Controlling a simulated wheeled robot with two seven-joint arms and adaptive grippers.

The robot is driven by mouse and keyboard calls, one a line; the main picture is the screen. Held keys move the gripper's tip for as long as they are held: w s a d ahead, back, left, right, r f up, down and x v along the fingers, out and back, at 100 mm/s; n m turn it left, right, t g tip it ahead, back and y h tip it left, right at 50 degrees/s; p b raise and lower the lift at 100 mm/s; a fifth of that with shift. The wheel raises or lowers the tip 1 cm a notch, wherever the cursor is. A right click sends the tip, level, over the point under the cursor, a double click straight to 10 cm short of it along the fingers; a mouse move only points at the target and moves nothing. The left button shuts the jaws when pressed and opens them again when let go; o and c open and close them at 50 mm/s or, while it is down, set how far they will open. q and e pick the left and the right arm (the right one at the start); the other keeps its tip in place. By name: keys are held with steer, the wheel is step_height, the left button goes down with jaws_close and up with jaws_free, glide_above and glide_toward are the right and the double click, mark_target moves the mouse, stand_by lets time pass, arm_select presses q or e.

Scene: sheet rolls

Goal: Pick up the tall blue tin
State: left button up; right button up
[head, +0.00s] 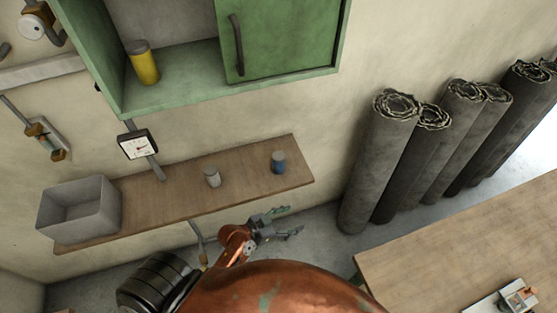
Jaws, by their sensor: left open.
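A blue tin (278,167) with a grey top stands upright near the right end of the wooden wall shelf (240,182). It is the only blue tin that I see. My left gripper (294,220) is open and empty. In the picture it shows just below the shelf's front edge, under the blue tin and apart from it. Its fingers point to the right. My right gripper is not in view.
A pale grey tin (212,178) and a grey bin (80,211) stand left on the shelf. A yellow tin (144,67) stands in the green cabinet (190,88) above. Dark sheet rolls (378,160) lean at right, behind a wooden table (450,250).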

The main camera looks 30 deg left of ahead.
mark_target(278, 165)
arm_select(q)
steer(key=w+a+r+n+t+y, duration=0.2)
steer(key=w+r+t, duration=0.6)
steer(key=r, duration=0.4)
steer(key=w+a+f+n+y, duration=0.1)
steer(key=a+f+n+y, duration=0.1)
steer(key=a+y, duration=0.1)
steer(key=w+a+f+n+g+y, duration=0.1)
steer(key=a+n+y, duration=0.2)
steer(key=a+y, duration=0.1)
steer(key=w+a+f+n+g+y, duration=0.1)
steer(key=a+f+n+y, duration=0.1)
steer(key=a, duration=0.3)
steer(key=shift+w+f+n+y, duration=0.2)
steer(key=shift+f+n+y, duration=0.15)
steer(key=shift+y, duration=0.35)
steer(key=shift+w+a+f, duration=0.1)
steer(key=shift+a+f, duration=0.1)
steer(key=shift+f, duration=0.05)
steer(key=x, duration=0.7)
steer(key=shift+w+d, duration=0.15)
steer(key=shift+w, duration=0.15)
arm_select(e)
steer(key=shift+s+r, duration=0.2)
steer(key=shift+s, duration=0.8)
arm_select(q)
steer(key=shift+c, duration=0.3)
